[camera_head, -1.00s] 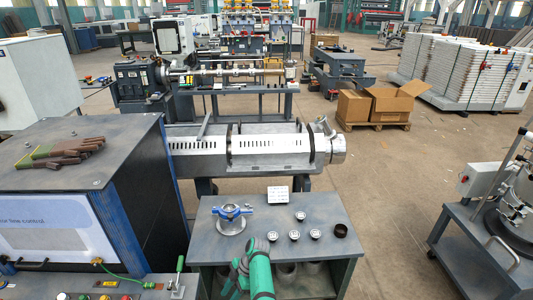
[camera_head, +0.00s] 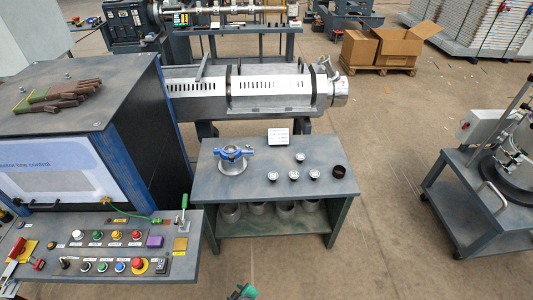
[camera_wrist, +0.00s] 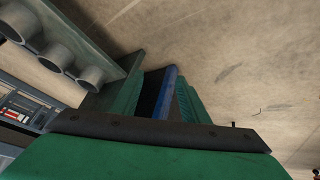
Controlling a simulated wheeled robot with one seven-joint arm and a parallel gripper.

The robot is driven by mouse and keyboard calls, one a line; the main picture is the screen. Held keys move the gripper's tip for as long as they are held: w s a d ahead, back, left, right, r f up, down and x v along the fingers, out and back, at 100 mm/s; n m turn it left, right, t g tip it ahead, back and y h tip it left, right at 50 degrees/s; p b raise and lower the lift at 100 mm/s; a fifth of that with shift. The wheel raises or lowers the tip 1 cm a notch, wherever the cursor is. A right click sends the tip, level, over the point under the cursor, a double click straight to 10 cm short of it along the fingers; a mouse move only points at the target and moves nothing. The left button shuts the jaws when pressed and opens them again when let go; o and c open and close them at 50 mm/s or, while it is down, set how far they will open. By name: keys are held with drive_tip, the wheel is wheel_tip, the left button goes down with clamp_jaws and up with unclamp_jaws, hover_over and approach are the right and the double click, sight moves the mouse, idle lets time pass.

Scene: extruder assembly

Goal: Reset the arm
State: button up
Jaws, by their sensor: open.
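My gripper (camera_head: 243,292) shows only as a small green tip at the bottom edge of the head view. In the wrist view my gripper (camera_wrist: 160,92) has its two green fingers apart, with a dark gap and a blue strip seen between them. I cannot tell how far off that blue strip is. I see nothing clearly held. The work table (camera_head: 215,185) stands ahead of the gripper, with clear floor between them in the head view.
On the table are a blue-handled ring fixture (camera_head: 233,160), several small round parts (camera_head: 294,175), a dark ring (camera_head: 338,171) and a white card (camera_head: 278,136). Grey cylinders (camera_head: 284,210) stand on its lower shelf. A button panel (camera_head: 110,250) is at left, a wheeled cart (camera_head: 455,200) at right.

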drive_tip(key=s+d+r+m+t+h, duration=0.2)
drive_tip(key=s+d+r+m+t, duration=0.4)
drive_tip(key=s+r, duration=0.8)
drive_tip(key=s+d+r+m+t, duration=0.1)
drive_tip(key=s+d+r, duration=0.1)
drive_tip(key=r, duration=0.7)
drive_tip(key=s+d+r+m+t+h, duration=0.1)
drive_tip(key=s+d+r+m, duration=0.1)
drive_tip(key=s+r, duration=0.3)
drive_tip(key=s+d+r+m+t+h, duration=0.1)
drive_tip(key=s+d+r+m, duration=0.1)
drive_tip(key=r, duration=1.1)
drive_tip(key=shift+s+d+r+t, duration=0.15)
drive_tip(key=shift+s+d+t, duration=0.3)
drive_tip(key=shift+s, duration=0.7)
